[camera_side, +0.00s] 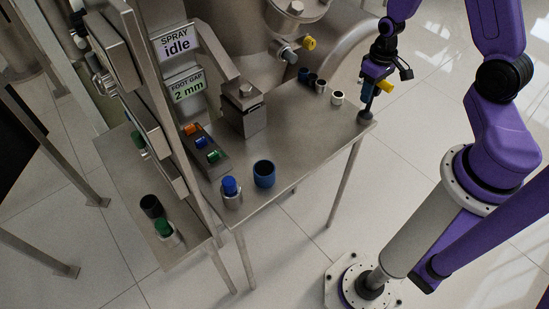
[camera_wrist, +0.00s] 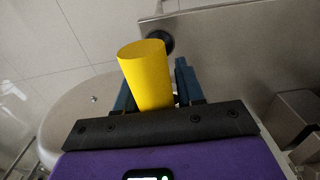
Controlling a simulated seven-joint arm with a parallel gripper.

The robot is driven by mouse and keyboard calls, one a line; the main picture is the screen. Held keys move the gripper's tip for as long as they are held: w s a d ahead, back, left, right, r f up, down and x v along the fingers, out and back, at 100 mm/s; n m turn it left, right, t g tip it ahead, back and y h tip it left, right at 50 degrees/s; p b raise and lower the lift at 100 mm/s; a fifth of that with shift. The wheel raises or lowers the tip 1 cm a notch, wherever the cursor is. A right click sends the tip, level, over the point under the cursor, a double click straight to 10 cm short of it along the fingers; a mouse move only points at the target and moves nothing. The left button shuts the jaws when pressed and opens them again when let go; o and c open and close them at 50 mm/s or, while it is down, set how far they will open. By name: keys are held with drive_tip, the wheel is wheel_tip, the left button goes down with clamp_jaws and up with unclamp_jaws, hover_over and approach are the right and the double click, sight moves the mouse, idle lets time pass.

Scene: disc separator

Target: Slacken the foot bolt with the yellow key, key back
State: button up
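The yellow key (camera_side: 385,86) is at my gripper (camera_side: 368,92), near the right corner of the steel table. In the wrist view the yellow key (camera_wrist: 147,75) appears as a thick yellow cylinder between the two dark blue fingers of my gripper (camera_wrist: 157,90), which look closed on it. A dark round piece (camera_side: 365,115) sits at the table corner just below my fingers; it also shows in the wrist view (camera_wrist: 160,42). A steel foot block (camera_side: 243,113) with a bolt-like head (camera_side: 245,90) stands on the table. The key's far end is hidden.
Signs read SPRAY idle (camera_side: 174,42) and FOOT GAP 2 mm (camera_side: 188,86). Several small cups (camera_side: 320,86) line the table's back right. A strip of coloured buttons (camera_side: 207,150), a blue-capped piece (camera_side: 231,190) and a blue cup (camera_side: 264,174) stand toward the front. The right middle of the table is clear.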

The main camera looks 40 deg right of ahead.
clamp_jaws()
drive_tip(key=shift+r, duration=0.15)
drive_tip(key=shift+r, duration=3.55)
drive_tip(key=w+a+r+n, duration=0.1)
drive_tip(key=w+a, duration=0.2)
drive_tip(key=a, duration=0.5)
drive_tip(key=w+a+r, duration=0.1)
drive_tip(key=w+a, duration=0.1)
drive_tip(key=a, duration=0.5)
drive_tip(key=w+a+r+n, duration=0.5)
drive_tip(key=w+a+r, duration=0.6)
drive_tip(key=w+a, duration=0.3)
drive_tip(key=shift+w+a+r, duration=0.15)
drive_tip(key=shift+w+r, duration=0.1)
drive_tip(key=shift+w, duration=0.25)
